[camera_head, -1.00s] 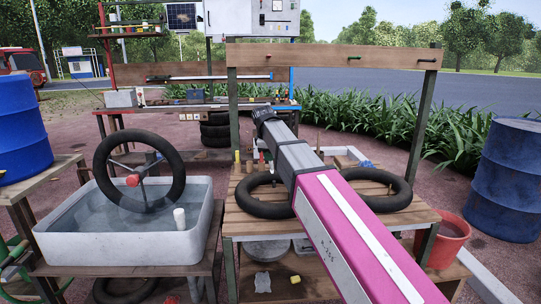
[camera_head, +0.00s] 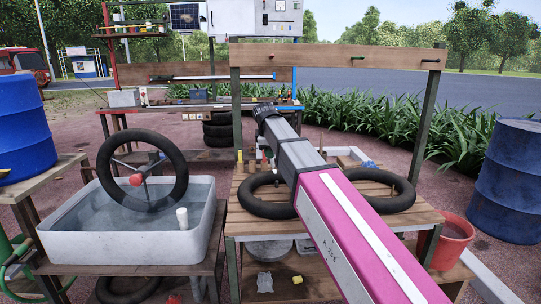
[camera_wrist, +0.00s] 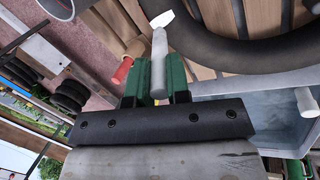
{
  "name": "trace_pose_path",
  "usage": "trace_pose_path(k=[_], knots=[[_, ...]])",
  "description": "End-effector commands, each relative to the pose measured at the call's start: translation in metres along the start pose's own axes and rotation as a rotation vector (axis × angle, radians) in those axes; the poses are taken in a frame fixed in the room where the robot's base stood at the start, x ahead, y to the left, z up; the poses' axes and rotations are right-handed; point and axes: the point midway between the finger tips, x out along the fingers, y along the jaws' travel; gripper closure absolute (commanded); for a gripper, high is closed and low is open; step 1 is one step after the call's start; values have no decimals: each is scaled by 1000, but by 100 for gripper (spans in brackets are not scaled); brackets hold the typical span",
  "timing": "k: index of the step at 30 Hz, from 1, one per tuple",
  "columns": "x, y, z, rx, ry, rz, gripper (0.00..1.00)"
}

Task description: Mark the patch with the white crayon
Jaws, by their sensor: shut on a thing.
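My gripper shows in the wrist view (camera_wrist: 159,82) with green fingers, shut on the white crayon (camera_wrist: 160,55). The crayon's pale stick stands out beyond the fingertips, with a whiter, flared tip. One black tube (camera_wrist: 235,45) curves close to the crayon in the wrist view. I cannot make out the patch in either view.
A white water tub (camera_head: 130,251) with an upright black tube (camera_head: 176,165) stands left of the slatted table (camera_head: 250,227). A red-handled tool (camera_wrist: 122,70) is beside the fingers. Blue drums stand left (camera_head: 20,130) and right (camera_head: 508,185); a red bucket (camera_head: 455,235) is at right.

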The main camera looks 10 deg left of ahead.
Motion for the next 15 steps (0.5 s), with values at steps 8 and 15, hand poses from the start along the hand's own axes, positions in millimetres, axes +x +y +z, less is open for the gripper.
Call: trace_pose_path(k=[8, 15], knots=[[-19, 7, 1, 0, 0, 2, 100], [-34, 11, 1, 0, 0, 2, 100]])
